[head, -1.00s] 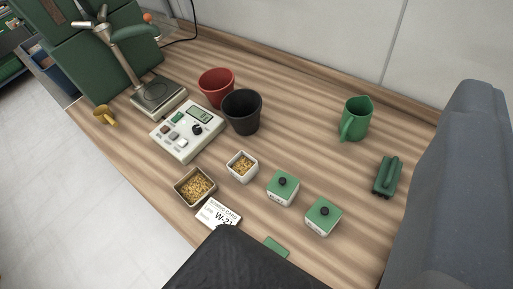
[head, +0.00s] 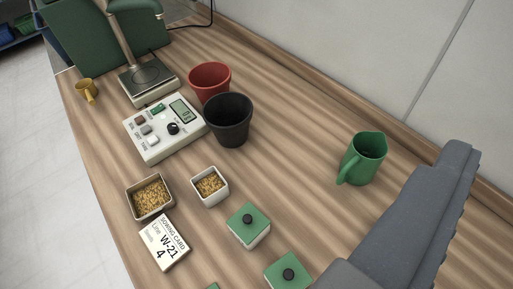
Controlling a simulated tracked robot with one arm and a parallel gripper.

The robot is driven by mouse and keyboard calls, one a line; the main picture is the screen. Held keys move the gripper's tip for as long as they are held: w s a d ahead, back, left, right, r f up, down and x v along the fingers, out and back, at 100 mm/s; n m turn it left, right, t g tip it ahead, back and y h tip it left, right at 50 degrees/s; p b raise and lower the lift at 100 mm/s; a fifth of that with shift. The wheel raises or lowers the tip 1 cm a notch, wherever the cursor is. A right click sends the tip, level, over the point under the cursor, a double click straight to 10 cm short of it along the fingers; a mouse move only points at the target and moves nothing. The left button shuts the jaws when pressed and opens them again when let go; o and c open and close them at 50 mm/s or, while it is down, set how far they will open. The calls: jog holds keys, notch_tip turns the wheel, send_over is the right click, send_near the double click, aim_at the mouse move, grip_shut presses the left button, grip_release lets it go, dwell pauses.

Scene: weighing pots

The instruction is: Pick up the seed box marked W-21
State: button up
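I cannot read a mark on either box. A sowing card (head: 165,243) reading "W-21" and "4" lies to their left. Grey parts of my gripper (head: 405,225) fill the lower right, beside and to the right of the boxes, with no box seen in it. Both fingertips cannot be made out, so its opening is unclear.
A brown tray of seeds (head: 150,209) and a small white dish of seeds (head: 209,198) sit near the card. A green jug (head: 364,165) stands right, near the wall.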

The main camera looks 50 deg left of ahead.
jog(key=w+a+f+n, duration=0.1)
jog(key=w+a+f, duration=0.1)
jog(key=w+f, duration=0.3)
jog(key=n+g+y, duration=0.9)
jog(key=y, duration=0.3)
send_near(208, 173)
jog(key=shift+b+x, duration=1.05)
jog(key=shift+x, duration=1.25)
